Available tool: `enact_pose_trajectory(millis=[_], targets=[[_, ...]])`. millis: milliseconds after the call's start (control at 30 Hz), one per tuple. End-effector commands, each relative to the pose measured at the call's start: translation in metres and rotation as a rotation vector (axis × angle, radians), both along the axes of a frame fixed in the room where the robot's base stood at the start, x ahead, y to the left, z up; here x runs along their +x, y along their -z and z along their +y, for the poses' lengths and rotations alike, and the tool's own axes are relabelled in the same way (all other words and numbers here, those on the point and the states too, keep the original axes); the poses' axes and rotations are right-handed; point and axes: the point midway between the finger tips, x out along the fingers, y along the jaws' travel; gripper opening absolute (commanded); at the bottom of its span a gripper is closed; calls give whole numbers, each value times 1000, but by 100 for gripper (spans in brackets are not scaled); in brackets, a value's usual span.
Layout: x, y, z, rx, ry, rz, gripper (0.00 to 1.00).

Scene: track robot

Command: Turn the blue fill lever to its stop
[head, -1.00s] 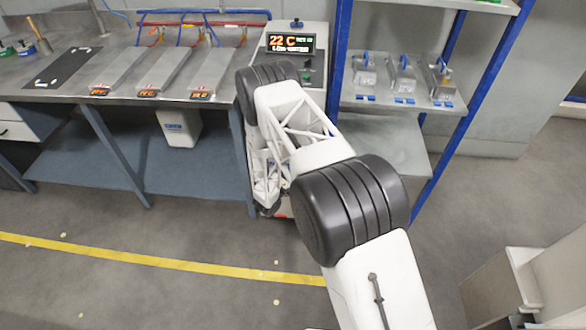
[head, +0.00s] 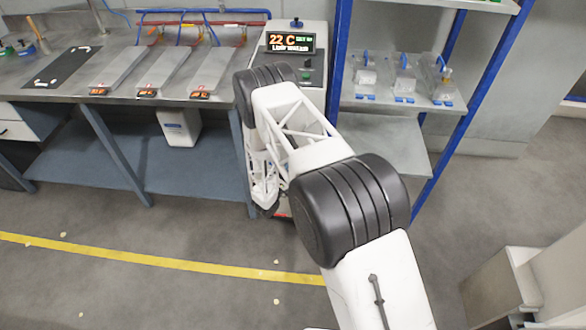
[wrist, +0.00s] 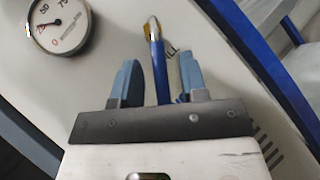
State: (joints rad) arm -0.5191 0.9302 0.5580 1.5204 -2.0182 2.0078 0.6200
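The blue fill lever (wrist: 157,75) shows in the wrist view as a blue rod with a brass-coloured tip, standing out against a pale panel. Part of a printed label, "ILL", shows just to its right. My gripper (wrist: 159,62) has its two blue-grey fingers apart, one on each side of the lever. Gaps show between the lever and both fingers, so it does not look gripped. The lever's lower end is hidden behind the gripper's dark front plate. In the head view my arm hides the lever and gripper.
A round dial gauge (wrist: 60,25) is on the panel, left of the lever. The white machine's display (head: 291,42) reads 22 C. A workbench (head: 55,93) with flat metal plates stands left, and a blue-framed shelf (head: 380,148) stands close on the right.

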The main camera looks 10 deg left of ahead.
Motion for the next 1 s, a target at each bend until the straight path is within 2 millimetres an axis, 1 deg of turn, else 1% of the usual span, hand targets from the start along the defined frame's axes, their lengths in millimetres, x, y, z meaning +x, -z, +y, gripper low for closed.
enact_pose_trajectory(millis=[600, 833, 1000], targets=[[-39, 27, 31, 1, 0, -1, 40], [-46, 32, 36, 0, 0, 0, 40], [-48, 33, 37, 0, 0, 0, 40]])
